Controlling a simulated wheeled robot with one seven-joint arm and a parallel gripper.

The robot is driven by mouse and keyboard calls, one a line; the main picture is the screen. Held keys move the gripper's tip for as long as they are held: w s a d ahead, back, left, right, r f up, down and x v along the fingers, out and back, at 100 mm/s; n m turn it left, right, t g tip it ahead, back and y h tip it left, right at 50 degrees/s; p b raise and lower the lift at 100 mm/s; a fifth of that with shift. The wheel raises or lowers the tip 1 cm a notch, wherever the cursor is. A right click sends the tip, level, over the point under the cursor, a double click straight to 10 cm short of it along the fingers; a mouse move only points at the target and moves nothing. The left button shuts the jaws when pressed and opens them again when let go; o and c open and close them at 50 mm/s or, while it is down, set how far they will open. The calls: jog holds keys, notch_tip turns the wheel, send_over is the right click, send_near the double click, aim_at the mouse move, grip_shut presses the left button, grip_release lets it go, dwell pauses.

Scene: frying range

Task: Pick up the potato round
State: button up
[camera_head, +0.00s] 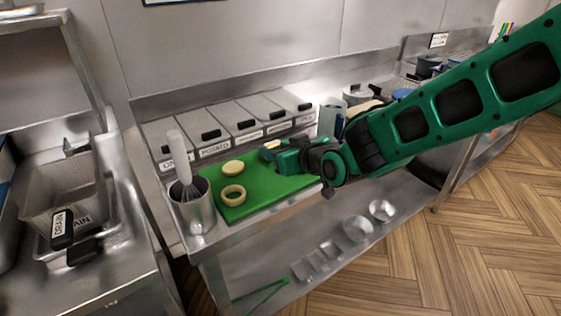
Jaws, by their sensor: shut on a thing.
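My gripper (268,151) is over the far right part of the green cutting board (262,207). It is shut on a pale yellow piece, the potato round (272,144), which shows at its fingertips. The fingers partly hide the piece, and I cannot tell whether it is clear of the board. Another pale yellow disc (233,167) lies flat on the board, to the left of my gripper. A pale ring (232,194) lies nearer on the board, below that disc.
A metal cup (194,212) with a white-handled whisk (179,155) stands left of the board. Lidded, labelled bins (236,118) line the back. A fry basket (65,190) sits at the left. Metal dishes (358,228) are on the lower shelf.

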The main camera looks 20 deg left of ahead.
jog(key=shift+f, duration=1.85)
jog(key=o, duration=1)
jog(key=shift+f, duration=0.1)
jog(key=v, duration=1.2)
